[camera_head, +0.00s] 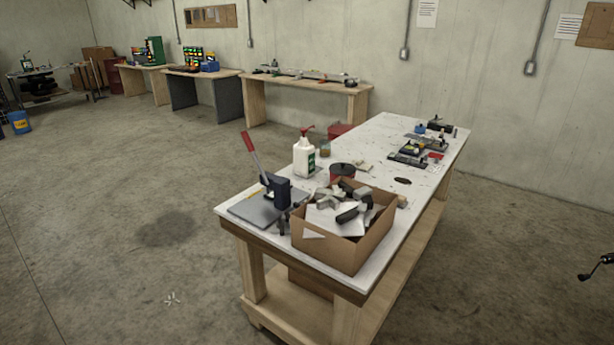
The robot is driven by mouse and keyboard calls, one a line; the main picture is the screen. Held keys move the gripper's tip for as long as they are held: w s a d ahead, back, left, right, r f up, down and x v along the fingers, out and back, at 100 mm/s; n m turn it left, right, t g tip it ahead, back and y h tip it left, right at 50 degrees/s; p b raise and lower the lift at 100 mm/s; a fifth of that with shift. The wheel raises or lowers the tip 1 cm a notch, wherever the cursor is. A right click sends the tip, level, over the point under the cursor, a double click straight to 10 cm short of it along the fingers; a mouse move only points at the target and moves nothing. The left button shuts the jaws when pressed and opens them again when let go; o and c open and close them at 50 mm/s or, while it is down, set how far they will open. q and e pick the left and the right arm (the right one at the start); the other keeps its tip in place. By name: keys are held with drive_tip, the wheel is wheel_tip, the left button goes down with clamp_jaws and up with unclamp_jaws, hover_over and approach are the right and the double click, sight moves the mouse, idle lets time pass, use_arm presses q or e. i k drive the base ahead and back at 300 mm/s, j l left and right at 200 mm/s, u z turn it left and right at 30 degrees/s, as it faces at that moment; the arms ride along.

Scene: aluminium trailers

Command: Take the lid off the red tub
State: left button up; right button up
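A small red tub (343,176) with a dark lid (342,169) stands on the white-topped workbench (385,150). The lid sits on top of the tub. The open cardboard box in front hides the lower part of the tub. A dark gripper, seemingly my right one (590,272), shows at the right edge, off the bench and far from the tub. It is too small and cut off to tell if it is open. My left gripper is not in view.
The cardboard box (338,250) of grey and black parts fills the near end. A lever press (275,188) and a white pump bottle (304,158) stand left of the tub. Small tools lie at the far end. Open concrete floor (130,250) surrounds the bench.

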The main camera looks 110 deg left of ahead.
sight(343, 169)
drive_tip(key=u, duration=0.45)
drive_tip(key=j+u, duration=0.1)
drive_tip(key=u, duration=1.2)
drive_tip(key=j+u, duration=0.1)
drive_tip(key=u, duration=0.8)
drive_tip(key=i+u, duration=0.1)
drive_tip(key=u, duration=0.75)
drive_tip(key=k+u, duration=0.35)
drive_tip(key=k+j+u, duration=0.15)
drive_tip(key=u, duration=0.25)
drive_tip(key=i+l+u, duration=0.25)
drive_tip(key=l, duration=0.2)
drive_tip(key=l+u, duration=0.25)
drive_tip(key=l, duration=0.15)
drive_tip(key=l+u, duration=0.25)
drive_tip(key=l, duration=0.2)
drive_tip(key=i+l, duration=0.1)
drive_tip(key=l, duration=0.6)
drive_tip(key=i+l, duration=0.1)
drive_tip(key=l, duration=0.65)
drive_tip(key=i+l, duration=0.1)
drive_tip(key=l, duration=0.6)
drive_tip(key=i+l, duration=0.1)
drive_tip(key=l, duration=0.65)
